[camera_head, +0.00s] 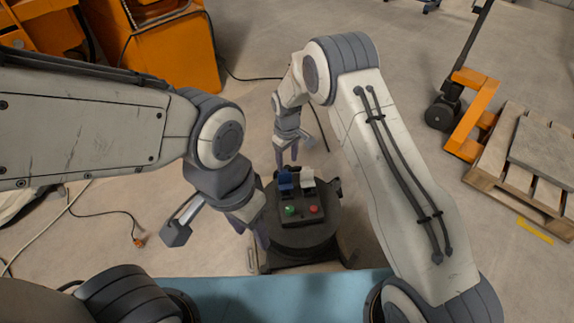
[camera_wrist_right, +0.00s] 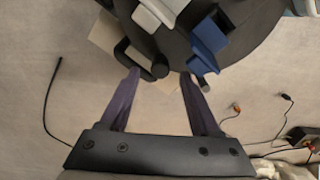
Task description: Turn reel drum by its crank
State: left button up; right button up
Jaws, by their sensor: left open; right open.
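The reel drum (camera_head: 298,238) is a dark, round body in the lower middle of the head view, with its curved edge at the top of the right wrist view (camera_wrist_right: 260,25). A black bent handle that looks like the crank (camera_wrist_right: 124,55) juts from its edge in the right wrist view. My right gripper (camera_head: 287,160) is open on the drum's far side. In the right wrist view its fingertips (camera_wrist_right: 159,76) are either side of the handle's rounded end; contact cannot be told. My left gripper (camera_head: 250,232) is open and empty at the drum's left side.
A control box (camera_head: 302,212) with green and red buttons and blue and white parts is on top of the drum. Cables lie on the floor left and behind. A wooden pallet (camera_head: 490,165) and orange pallet jack (camera_head: 470,110) stand right; orange machinery (camera_head: 165,55) stands back left.

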notch_tip(320, 180, up, 6)
jog(key=shift+r+p, duration=0.2)
jog(key=shift+p, duration=0.3)
